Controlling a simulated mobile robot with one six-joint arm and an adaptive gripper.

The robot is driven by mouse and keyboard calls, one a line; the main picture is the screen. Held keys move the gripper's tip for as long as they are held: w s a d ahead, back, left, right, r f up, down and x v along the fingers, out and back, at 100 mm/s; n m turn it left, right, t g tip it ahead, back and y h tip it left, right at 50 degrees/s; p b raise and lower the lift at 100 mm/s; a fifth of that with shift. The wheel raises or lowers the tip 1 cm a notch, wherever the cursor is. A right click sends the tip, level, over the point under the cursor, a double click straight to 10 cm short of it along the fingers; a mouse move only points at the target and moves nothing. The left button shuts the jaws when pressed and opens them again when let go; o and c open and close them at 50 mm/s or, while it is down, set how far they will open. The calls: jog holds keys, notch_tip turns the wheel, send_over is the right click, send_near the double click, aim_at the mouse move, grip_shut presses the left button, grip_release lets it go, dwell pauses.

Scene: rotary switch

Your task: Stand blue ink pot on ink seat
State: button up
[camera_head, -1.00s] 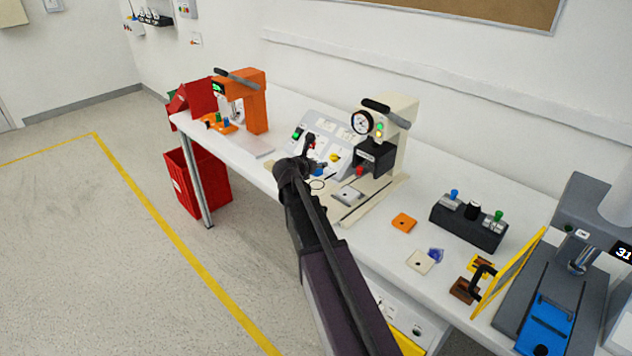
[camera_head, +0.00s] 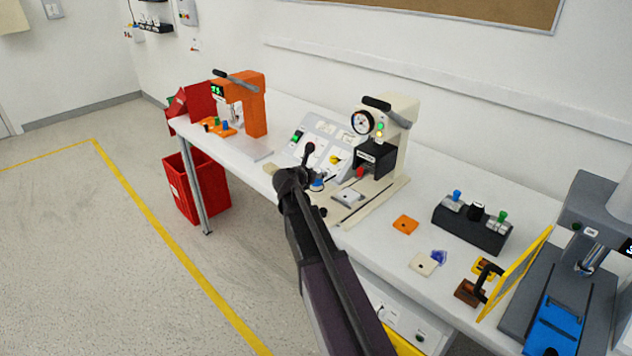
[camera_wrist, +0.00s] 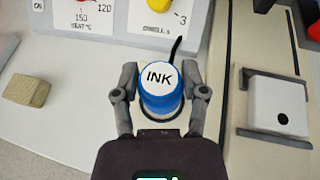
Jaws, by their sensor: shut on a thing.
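The blue ink pot (camera_wrist: 160,95) has a white top marked INK. My gripper (camera_wrist: 162,97) is shut on it, one finger on each side. In the head view the pot (camera_head: 317,184) shows only partly beside my gripper, at the front of the cream press base. A dark ring line (camera_wrist: 160,119), which looks like the ink seat, shows below the pot in the wrist view. The pot covers most of it. The pot appears upright over the ring; I cannot tell whether its bottom touches.
The cream press (camera_head: 385,150) and its sloped control panel (camera_head: 327,143) stand behind. A light plate with a hole (camera_wrist: 277,107) is to the right, a tan block (camera_wrist: 26,90) to the left. A thin black curved piece (camera_wrist: 175,48) rises just behind the pot.

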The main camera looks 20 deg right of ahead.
jog(key=shift+f+b, duration=0.4)
jog(key=shift+f, duration=0.3)
jog(key=shift+f, duration=0.15)
jog(key=o, duration=1.2)
jog(key=shift+a+r, duration=0.15)
jog(key=shift+r, duration=0.15)
jog(key=p+v, duration=0.4)
jog(key=v, duration=0.7)
jog(key=shift+s+a+r+p, duration=0.1)
jog(key=shift+s+a+p, duration=0.15)
jog(key=shift+p, duration=0.05)
